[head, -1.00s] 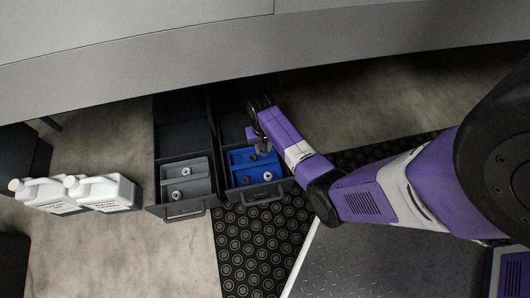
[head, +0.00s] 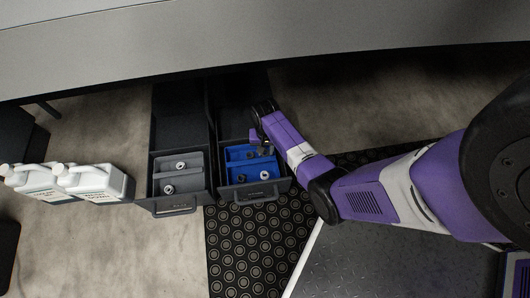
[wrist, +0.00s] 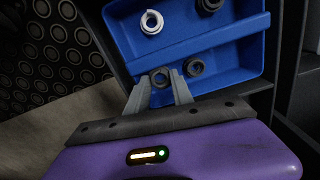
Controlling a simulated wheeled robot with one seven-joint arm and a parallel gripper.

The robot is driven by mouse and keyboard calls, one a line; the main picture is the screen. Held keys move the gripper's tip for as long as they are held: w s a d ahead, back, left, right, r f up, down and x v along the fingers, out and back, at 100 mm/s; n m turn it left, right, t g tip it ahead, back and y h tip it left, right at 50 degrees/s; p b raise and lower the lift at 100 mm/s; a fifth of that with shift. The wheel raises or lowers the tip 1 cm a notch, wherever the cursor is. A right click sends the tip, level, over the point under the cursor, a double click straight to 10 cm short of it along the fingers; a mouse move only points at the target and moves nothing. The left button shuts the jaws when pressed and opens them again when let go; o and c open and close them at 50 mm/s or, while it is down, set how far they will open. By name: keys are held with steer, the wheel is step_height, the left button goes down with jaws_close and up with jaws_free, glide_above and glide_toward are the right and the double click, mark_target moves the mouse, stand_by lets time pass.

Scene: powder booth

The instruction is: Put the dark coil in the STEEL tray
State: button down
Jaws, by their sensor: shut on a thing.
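My gripper (wrist: 160,87) is shut on a dark coil (wrist: 160,77), which shows between its fingertips in the wrist view. It is at the blue tray (wrist: 222,55); I cannot tell whether the coil is clear of the tray floor. Another dark coil (wrist: 194,67) lies just right of the fingers, and a third (wrist: 209,4) is at the picture's top edge. A pale coil (wrist: 151,22) lies in the same tray. In the head view the blue tray (head: 233,153) is in the right drawer, partly hidden by my gripper (head: 262,147). No tray label reading STEEL is legible.
The left open drawer holds a grey tray (head: 184,181) with pale coils (head: 180,165) in it. Both drawers have front handles (head: 176,210). White jugs (head: 95,183) stand at the left. A grey cabinet (head: 250,40) overhangs behind. A dotted black mat (head: 240,245) lies in front.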

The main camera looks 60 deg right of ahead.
mark_target(266, 151)
steer(key=shift+f+b, duration=1)
steer(key=shift+f, duration=0.7)
steer(key=shift+f, duration=0.2)
steer(key=c, duration=1.4)
jaws_free()
steer(key=shift+r, duration=0.1)
